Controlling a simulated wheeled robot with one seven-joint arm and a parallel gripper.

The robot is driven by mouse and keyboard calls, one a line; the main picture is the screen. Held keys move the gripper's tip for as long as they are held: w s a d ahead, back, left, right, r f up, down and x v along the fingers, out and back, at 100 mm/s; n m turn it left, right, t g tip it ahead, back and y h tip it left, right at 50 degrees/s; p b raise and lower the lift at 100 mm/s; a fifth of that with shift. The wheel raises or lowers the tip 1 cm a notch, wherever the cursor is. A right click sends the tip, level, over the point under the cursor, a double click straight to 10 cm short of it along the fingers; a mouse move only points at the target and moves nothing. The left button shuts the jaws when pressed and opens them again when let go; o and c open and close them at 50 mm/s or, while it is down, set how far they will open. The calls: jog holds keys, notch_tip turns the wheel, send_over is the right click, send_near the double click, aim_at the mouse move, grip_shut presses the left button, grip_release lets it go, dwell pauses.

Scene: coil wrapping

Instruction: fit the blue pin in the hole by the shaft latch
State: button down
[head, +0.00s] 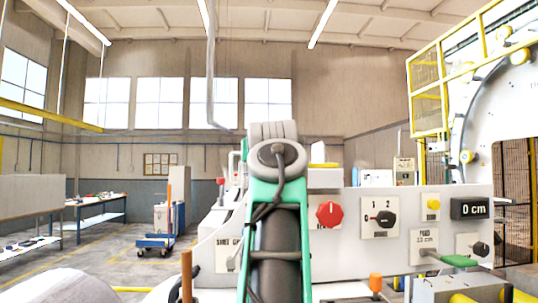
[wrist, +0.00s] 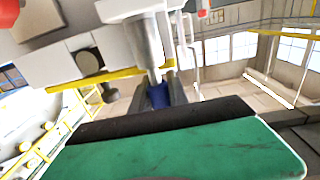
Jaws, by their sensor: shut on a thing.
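In the wrist view my gripper (wrist: 159,96) is shut on the blue pin (wrist: 157,96), which shows as a small blue piece between two dark fingers. A silver cylinder (wrist: 145,45) stands directly beyond the pin and runs up into a white housing (wrist: 130,8). I cannot tell whether the pin touches the cylinder. The hole and the shaft latch cannot be made out. In the head view my arm hides the gripper and the pin.
A white control panel (head: 361,259) stands right of my arm, with a red knob (head: 329,214), a black switch (head: 384,218) and a green-handled lever (head: 455,260). A yellow-railed machine (head: 465,85) rises at the far right. Open floor and a blue cart (head: 155,242) lie to the left.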

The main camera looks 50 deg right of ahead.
jog(key=shift+f, duration=0.15)
jog(key=c, duration=1.2)
grip_release()
jog(key=b+v, duration=0.2)
jog(key=v, duration=0.5)
jog(key=shift+s+a, duration=0.25)
jog(key=shift+a, duration=0.05)
